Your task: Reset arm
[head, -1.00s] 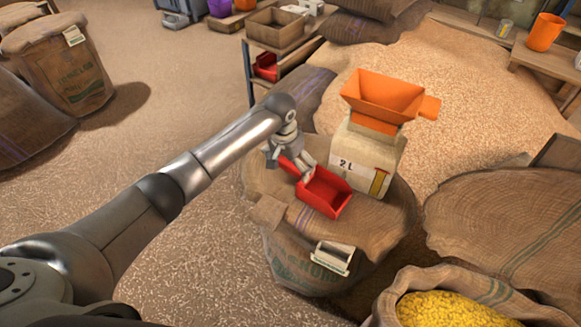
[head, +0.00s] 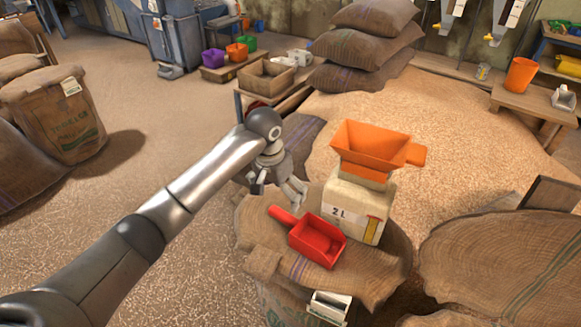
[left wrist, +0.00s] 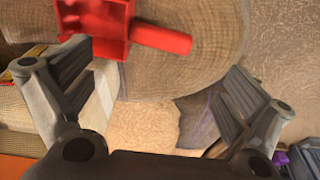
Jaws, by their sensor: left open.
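My left gripper (head: 277,193) is open and empty in the head view. It hangs above the back left edge of a burlap sack top, just behind the red scoop (head: 318,241). The scoop lies on the sack, its handle pointing left toward the gripper, and the two are apart. In the left wrist view the open fingers (left wrist: 150,95) frame bare sack and grain floor, with the red scoop (left wrist: 100,25) at the top. A container marked 2 L (head: 350,210) with an orange funnel (head: 375,147) stands beside the scoop. My right gripper is not in view.
Grain covers the floor (head: 450,130) behind the sack. Stacked sacks (head: 365,45), a wooden box (head: 266,80) and a bench with an orange bucket (head: 520,74) stand at the back. Open floor (head: 160,120) lies to the left.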

